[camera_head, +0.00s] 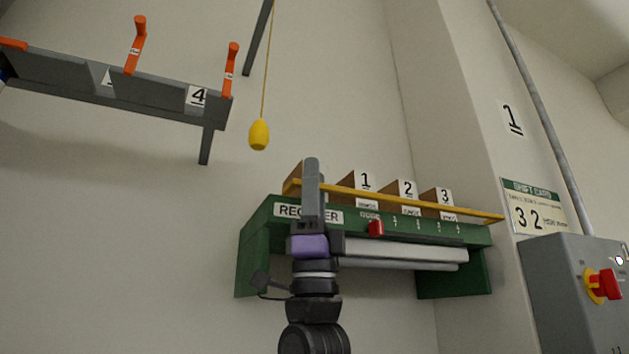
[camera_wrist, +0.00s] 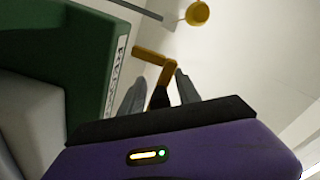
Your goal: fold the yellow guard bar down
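The yellow guard bar (camera_head: 405,202) runs in front of the numbered boxes on the green register unit, sloping slightly down to the right. My gripper (camera_head: 312,170) is at its left end, fingers pointing up, and covers part of the bar. In the wrist view the bent yellow end of the bar (camera_wrist: 154,57) shows just beyond and between my gripper's fingers (camera_wrist: 161,76). The fingers stand apart. A dark piece (camera_wrist: 158,98) lies between them below the yellow, with narrow gaps at its sides. I cannot tell whether any finger touches it.
The green register unit (camera_head: 258,250) is on the wall with a red knob (camera_head: 376,229) and pale rollers (camera_head: 405,250). A yellow pull weight (camera_head: 259,134) hangs above left. A rack with orange levers (camera_head: 231,70) is upper left. A grey switch box (camera_head: 565,290) stands right.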

